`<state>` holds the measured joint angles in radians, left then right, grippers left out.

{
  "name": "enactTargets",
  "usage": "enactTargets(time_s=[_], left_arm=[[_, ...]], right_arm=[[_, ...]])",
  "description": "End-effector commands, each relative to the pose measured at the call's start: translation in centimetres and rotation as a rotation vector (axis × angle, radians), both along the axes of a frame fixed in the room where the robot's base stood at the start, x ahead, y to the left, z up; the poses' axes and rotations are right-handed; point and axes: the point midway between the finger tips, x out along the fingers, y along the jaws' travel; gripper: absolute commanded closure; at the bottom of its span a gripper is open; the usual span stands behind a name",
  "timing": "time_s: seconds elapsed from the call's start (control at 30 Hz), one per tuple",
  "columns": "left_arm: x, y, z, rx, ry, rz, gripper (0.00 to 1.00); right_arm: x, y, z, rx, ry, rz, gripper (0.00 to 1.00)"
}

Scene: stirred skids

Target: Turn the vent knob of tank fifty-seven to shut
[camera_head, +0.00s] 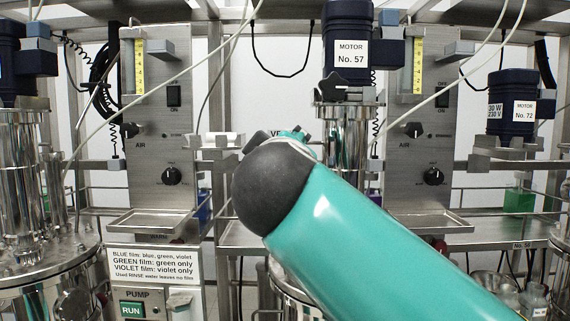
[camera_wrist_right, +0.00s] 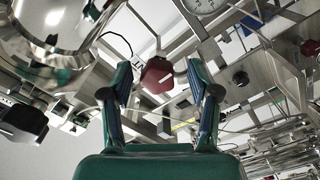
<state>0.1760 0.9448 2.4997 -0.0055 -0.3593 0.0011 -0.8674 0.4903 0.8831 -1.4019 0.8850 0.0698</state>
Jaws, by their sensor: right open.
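Tank fifty-seven (camera_head: 346,140) is a shiny metal vessel under a dark blue motor (camera_head: 348,25) labelled "MOTOR No. 57". A black knob (camera_head: 333,85) sits at its top, below the motor. A label beginning "VE" (camera_head: 277,133) shows just above my teal right arm, which hides the rest of it and the tank's lower part. In the right wrist view, my right gripper (camera_wrist_right: 159,80) is open, its two fingers apart. A dark red knob (camera_wrist_right: 156,73) with a pale line shows between and beyond the fingertips, not gripped. My left gripper is out of view.
Steel panels with AIR knobs (camera_head: 129,130) (camera_head: 413,130) stand either side of the tank, each with a tray below. Motor No. 72 (camera_head: 511,102) is at right. A film colour sign (camera_head: 153,265) hangs lower left. A dark knob (camera_wrist_right: 22,122) is at lower left in the wrist view.

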Motion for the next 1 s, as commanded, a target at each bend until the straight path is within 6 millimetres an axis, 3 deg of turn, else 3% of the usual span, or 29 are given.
enactTargets(time_s=[0.5,0.7,1.0], left_arm=[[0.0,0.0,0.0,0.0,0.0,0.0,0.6],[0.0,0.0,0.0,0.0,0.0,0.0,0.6],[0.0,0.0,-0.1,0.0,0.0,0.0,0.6]], right_arm=[[-9.1,0.0,-0.1,-0.001,0.001,0.002,0.39],[-10.5,0.0,-0.2,0.0,0.001,-0.001,0.39],[-10.6,-0.1,-0.2,0.0,0.001,-0.002,0.39]])
